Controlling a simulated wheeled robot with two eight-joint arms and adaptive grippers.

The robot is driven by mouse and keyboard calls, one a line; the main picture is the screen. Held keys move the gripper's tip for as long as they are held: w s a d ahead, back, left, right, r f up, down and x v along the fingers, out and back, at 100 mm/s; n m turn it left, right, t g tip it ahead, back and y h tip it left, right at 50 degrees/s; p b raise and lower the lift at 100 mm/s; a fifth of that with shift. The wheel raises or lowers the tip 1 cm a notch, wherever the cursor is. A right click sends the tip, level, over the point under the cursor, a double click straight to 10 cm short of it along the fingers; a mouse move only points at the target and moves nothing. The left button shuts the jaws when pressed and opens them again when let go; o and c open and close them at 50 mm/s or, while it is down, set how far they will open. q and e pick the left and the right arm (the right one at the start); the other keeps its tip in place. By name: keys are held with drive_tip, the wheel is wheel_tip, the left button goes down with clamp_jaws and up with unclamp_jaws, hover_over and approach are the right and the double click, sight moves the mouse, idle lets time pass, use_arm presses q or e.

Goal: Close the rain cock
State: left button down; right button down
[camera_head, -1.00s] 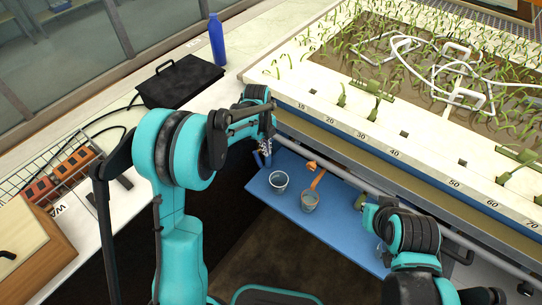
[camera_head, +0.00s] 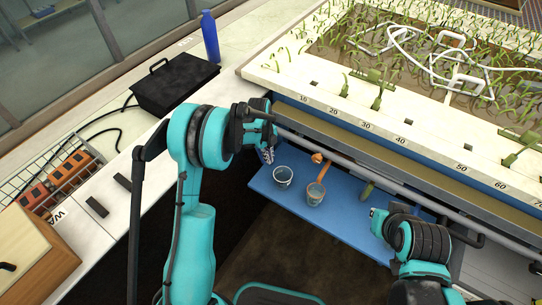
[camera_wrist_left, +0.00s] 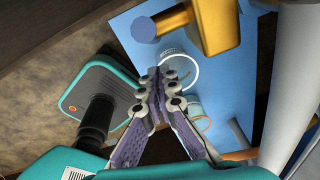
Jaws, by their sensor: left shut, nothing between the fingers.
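In the left wrist view, a brass fitting with a blue round end (camera_wrist_left: 208,22) shows at the top, beyond my fingertips; it looks like the rain cock, though whether it is open or shut I cannot tell. My left gripper (camera_wrist_left: 160,84) has its fingertips together with nothing between them, apart from the brass in the picture. In the head view, my left gripper (camera_head: 268,154) is at the near left corner of the flume (camera_head: 345,148), above the blue shelf. I cannot make out the cock there. My right arm is at lower right; its fingers do not show.
The blue shelf (camera_head: 343,226) below the flume holds a pale bucket (camera_head: 283,177), a second pot (camera_head: 315,194) and an orange-handled tool (camera_head: 325,171). A rail runs along the flume front. A black case (camera_head: 175,85) and blue bottle (camera_head: 210,38) stand on the left bench.

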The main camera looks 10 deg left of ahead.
sight(263, 160)
use_arm(q)
drive_tip(key=shift+w+a+f, duration=0.3)
drive_tip(key=shift+w+a, duration=0.25)
drive_tip(key=shift+a, duration=0.3)
drive_tip(key=y, duration=0.1)
drive_tip(key=f+t+y+b, duration=0.1)
drive_tip(key=shift+y+b, duration=0.3)
drive_tip(key=shift+a+f, duration=0.15)
drive_tip(key=shift+a, duration=0.1)
drive_tip(key=shift+r, duration=0.2)
